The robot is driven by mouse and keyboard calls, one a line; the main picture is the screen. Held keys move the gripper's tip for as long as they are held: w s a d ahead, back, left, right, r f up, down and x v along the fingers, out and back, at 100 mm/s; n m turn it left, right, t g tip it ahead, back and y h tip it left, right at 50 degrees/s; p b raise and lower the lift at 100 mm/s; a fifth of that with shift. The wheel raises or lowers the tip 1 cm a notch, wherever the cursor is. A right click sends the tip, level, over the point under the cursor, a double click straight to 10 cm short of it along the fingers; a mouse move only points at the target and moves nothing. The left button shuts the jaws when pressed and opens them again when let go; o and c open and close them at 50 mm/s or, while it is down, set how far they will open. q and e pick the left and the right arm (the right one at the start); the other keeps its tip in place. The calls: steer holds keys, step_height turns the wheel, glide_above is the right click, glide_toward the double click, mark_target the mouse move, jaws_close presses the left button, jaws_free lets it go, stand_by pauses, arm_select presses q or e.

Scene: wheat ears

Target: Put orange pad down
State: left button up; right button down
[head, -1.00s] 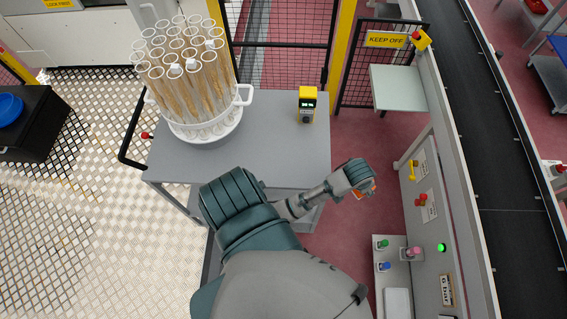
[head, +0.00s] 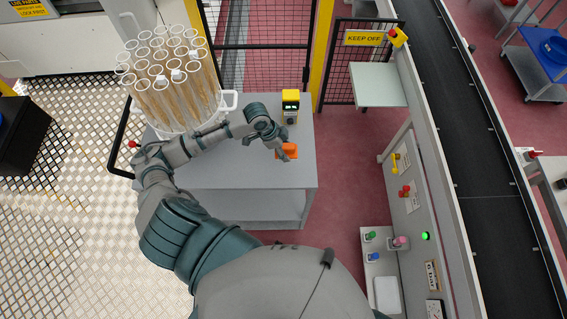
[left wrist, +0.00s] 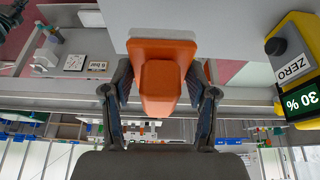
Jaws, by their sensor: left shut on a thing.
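The orange pad (head: 289,152) is in my left gripper (head: 282,150), over the right part of the grey cart top (head: 238,170) in the head view. In the left wrist view the pad (left wrist: 162,75) is a flat orange plate with a block-like grip, and the two fingers of my left gripper (left wrist: 160,100) are shut on that block from both sides. Whether the pad touches the cart top cannot be told. My right gripper is not in view.
A yellow meter (head: 290,103) stands on the cart close behind the pad; its display reads 30 % in the left wrist view (left wrist: 296,65). A white carrier of clear tubes with wheat ears (head: 170,85) stands at the cart's left. The cart's front right is clear.

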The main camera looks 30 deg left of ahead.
arm_select(q)
glide_above(290, 166)
steer(key=a, duration=0.1)
steer(key=f, duration=0.2)
steer(key=s+f, duration=0.1)
steer(key=f, duration=0.1)
steer(key=shift+f, duration=0.35)
steer(key=shift+w+f, duration=0.1)
steer(key=shift+f, duration=0.6)
steer(key=f, duration=0.3)
steer(key=shift+a+f, duration=0.15)
steer(key=shift+a, duration=0.1)
steer(key=shift+a+f, duration=0.1)
steer(key=shift+a, duration=0.15)
steer(key=o, duration=1.1)
steer(key=shift+d, duration=0.35)
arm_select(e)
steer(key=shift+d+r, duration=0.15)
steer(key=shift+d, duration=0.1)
